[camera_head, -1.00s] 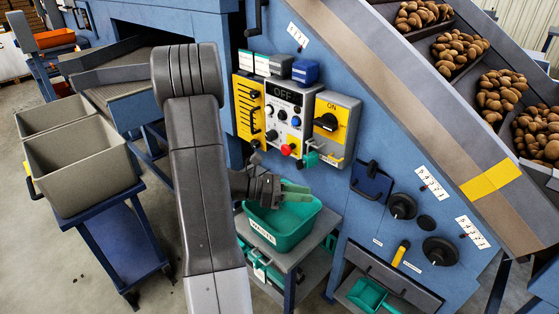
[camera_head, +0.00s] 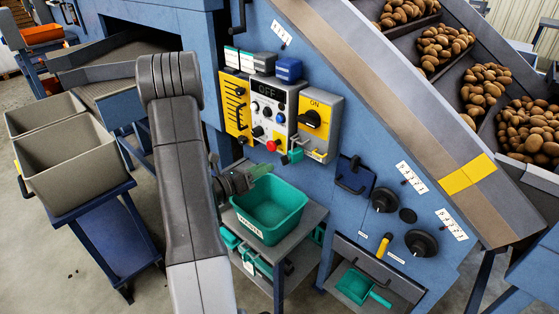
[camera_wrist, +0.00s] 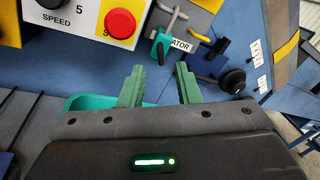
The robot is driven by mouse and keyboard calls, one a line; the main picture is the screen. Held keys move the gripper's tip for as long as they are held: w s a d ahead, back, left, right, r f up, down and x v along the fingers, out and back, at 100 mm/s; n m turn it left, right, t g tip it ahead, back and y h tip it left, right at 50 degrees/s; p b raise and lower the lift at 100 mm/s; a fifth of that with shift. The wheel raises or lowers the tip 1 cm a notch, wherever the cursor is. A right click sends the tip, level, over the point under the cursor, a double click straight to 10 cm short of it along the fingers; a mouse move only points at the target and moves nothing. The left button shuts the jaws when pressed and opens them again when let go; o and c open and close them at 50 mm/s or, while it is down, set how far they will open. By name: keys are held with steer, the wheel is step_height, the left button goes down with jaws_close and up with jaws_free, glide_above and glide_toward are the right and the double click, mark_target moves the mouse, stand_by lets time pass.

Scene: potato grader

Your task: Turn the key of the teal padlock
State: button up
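The teal padlock (camera_head: 296,155) hangs below the grey and yellow ON isolator box (camera_head: 320,125). In the wrist view the padlock (camera_wrist: 160,46) hangs from a grey shackle beside a label partly reading "ATOR". A small dark piece shows at its lower end; I cannot tell whether it is the key. My gripper (camera_wrist: 158,88) has green fingers, spread apart with nothing between them. The padlock lies beyond the fingertips, roughly centred between them in the wrist view. In the head view my gripper (camera_head: 261,170) is above the teal bin, left of and below the padlock.
A control panel reading OFF, with a red button (camera_head: 272,146), is left of the isolator box; the red button (camera_wrist: 120,22) is near in the wrist view. The teal bin (camera_head: 248,227) stands on a grey cart below. Black knobs (camera_head: 421,243) are at lower right.

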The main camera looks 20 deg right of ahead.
mark_target(286, 160)
steer(key=w+d, duration=0.1)
steer(key=d, duration=0.5)
steer(key=shift+d+p, duration=0.3)
steer(key=shift+p, duration=0.05)
steer(key=shift+w, duration=0.1)
jaws_close()
